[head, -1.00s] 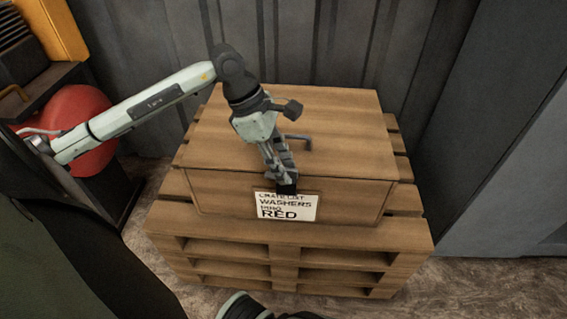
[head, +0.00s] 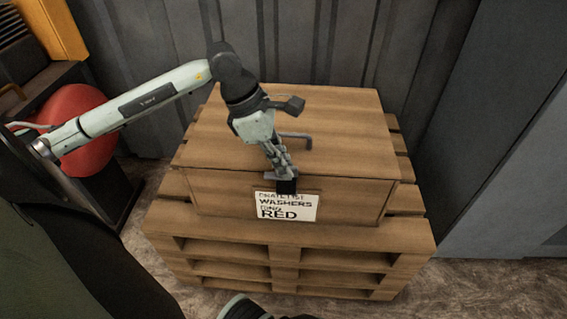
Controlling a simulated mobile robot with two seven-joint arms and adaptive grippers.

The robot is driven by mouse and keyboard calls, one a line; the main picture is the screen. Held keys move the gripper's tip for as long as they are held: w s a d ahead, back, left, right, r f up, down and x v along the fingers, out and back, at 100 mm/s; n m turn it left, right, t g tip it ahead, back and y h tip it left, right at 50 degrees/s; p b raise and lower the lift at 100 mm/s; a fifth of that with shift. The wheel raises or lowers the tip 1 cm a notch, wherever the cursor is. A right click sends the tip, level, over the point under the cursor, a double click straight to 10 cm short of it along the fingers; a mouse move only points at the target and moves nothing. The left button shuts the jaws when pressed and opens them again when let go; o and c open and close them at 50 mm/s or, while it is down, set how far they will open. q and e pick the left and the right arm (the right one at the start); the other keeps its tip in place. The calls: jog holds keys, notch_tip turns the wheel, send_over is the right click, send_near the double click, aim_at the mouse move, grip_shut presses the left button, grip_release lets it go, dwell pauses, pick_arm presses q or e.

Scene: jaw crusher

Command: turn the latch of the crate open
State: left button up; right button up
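The wooden crate (head: 345,150) sits closed on a pallet, with a white label (head: 287,206) on its front reading "WASHERS" and "RED". A grey bar handle (head: 305,138) stands on the lid. My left gripper (head: 284,184) reaches down over the lid to its front edge, just above the label. Its fingers are close together there, and their dark tips cover the spot where a latch could be. I cannot make out the latch, or whether the fingers hold it. My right gripper is out of view.
The wooden pallet (head: 285,243) juts out around the crate. A corrugated metal wall (head: 340,45) stands close behind, and a grey panel (head: 510,140) is at the right. A red rounded object (head: 88,150) is at the left. The lid's right half is clear.

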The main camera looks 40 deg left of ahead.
pick_arm(q)
jog(key=o, duration=0.4)
jog(key=shift+o, duration=0.2)
jog(key=v, duration=1.2)
jog(key=shift+d, duration=0.1)
